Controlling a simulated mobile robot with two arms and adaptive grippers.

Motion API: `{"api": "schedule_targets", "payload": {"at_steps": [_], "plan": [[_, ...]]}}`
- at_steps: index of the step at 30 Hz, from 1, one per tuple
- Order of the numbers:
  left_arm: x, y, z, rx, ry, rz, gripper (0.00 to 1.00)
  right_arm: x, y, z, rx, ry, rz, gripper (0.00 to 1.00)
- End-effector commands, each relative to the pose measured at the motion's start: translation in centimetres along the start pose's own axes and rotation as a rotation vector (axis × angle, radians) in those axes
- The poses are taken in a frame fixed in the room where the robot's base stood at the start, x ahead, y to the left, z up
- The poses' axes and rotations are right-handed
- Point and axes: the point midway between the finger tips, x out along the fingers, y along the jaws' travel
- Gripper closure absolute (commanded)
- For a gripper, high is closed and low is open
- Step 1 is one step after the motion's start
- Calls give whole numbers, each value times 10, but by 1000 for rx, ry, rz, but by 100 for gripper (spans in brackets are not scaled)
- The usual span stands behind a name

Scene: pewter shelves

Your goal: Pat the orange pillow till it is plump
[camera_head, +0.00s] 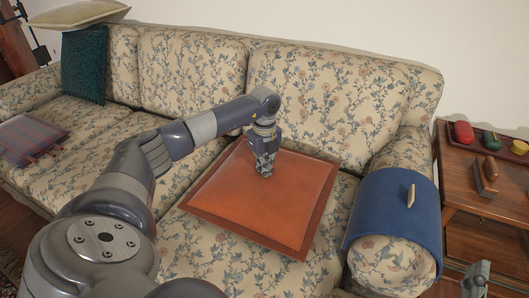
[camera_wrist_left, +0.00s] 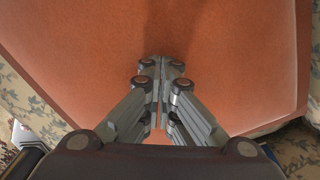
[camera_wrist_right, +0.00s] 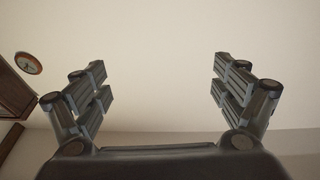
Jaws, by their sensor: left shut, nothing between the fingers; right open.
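The orange pillow (camera_head: 262,202) lies flat on the right seat of the floral sofa, with a darker border around it. My left gripper (camera_head: 265,172) points down at its upper middle part. In the left wrist view the pillow (camera_wrist_left: 230,60) fills most of the picture and the left gripper (camera_wrist_left: 162,68) is shut with nothing in it. It is at or just above the pillow's surface; I cannot tell whether it touches. My right gripper (camera_head: 476,275) shows at the lower right edge of the head view. In the right wrist view the right gripper (camera_wrist_right: 162,80) is open and empty.
The floral sofa (camera_head: 190,70) holds a teal pillow (camera_head: 84,65), a cream pillow (camera_head: 75,12) on its back and a plaid folded cloth (camera_head: 30,138). A blue cover (camera_head: 395,215) drapes the right armrest. A wooden side table (camera_head: 460,180) with small items stands at right.

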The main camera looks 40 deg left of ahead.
Motion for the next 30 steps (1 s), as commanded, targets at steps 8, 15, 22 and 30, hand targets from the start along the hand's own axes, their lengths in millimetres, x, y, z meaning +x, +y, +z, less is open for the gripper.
{"api": "schedule_targets", "payload": {"at_steps": [8,15,22,30], "plan": [[-8,0,0,0,-1,-1,100,-4,4,27,-4,-148,8,10],[-13,0,0,0,-1,-2,100,-11,7,50,-7,-270,15,10],[-17,0,0,0,-1,-2,100,-21,10,71,-9,-385,22,10],[-23,0,0,0,-1,-2,100,-36,14,93,-10,-519,30,10]]}}
